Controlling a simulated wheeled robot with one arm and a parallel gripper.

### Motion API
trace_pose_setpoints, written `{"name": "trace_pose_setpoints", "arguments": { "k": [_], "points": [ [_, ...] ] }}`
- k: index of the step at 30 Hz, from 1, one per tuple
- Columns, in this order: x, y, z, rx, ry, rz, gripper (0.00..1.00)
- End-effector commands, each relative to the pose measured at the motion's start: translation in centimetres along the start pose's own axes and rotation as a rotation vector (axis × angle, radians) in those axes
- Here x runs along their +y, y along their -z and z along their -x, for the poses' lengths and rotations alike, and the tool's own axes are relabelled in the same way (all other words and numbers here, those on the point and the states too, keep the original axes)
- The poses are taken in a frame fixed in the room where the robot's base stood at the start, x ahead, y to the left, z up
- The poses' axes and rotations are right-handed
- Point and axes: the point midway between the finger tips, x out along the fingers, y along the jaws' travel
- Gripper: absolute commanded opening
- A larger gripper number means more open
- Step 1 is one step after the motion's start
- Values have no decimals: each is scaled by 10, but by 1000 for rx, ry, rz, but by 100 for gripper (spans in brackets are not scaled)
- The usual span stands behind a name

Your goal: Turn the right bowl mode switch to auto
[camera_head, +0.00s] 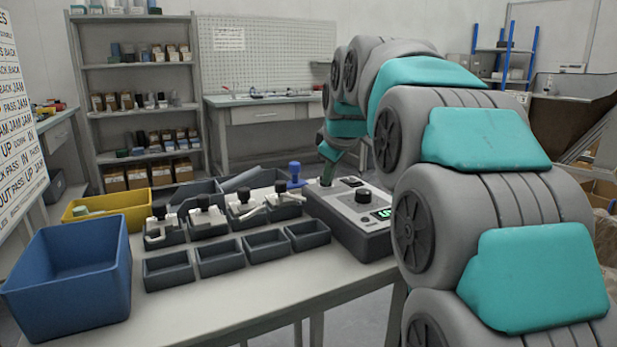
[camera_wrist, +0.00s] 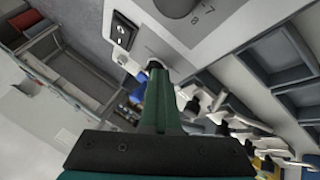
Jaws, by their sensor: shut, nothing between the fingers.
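A grey control box (camera_head: 345,222) stands at the right end of the table. It has a round dark knob (camera_head: 362,195), a black rocker switch (camera_head: 351,181) and a lit green display (camera_head: 384,213). In the wrist view the rocker switch (camera_wrist: 122,32) and part of the numbered knob (camera_wrist: 177,6) show at the top. My gripper (camera_head: 326,183) is shut and empty, pointing down at the box's far left corner. In the wrist view its green fingers (camera_wrist: 158,75) end at a small part on the panel, mostly hidden behind the tips. I cannot tell whether they touch it, nor which way any mode switch points.
Several dark bins (camera_head: 220,257) and small fixtures (camera_head: 205,218) stand left of the box. A blue bin (camera_head: 70,275) and a yellow bin (camera_head: 110,205) are at the left. A blue knobbed object (camera_head: 294,174) stands just left of my gripper. The table's front strip is bare.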

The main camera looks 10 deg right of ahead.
Motion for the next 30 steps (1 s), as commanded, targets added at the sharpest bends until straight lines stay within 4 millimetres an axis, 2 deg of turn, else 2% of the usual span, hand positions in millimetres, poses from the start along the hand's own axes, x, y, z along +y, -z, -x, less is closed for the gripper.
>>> {"name": "trace_pose_setpoints", "arguments": {
  "k": [2,17,30],
  "points": [
    [9,-5,-3,7,-7,-3,0],
    [15,-7,-1,5,-18,-3,0],
    [8,7,-4,11,-21,-3,0]
  ]
}}
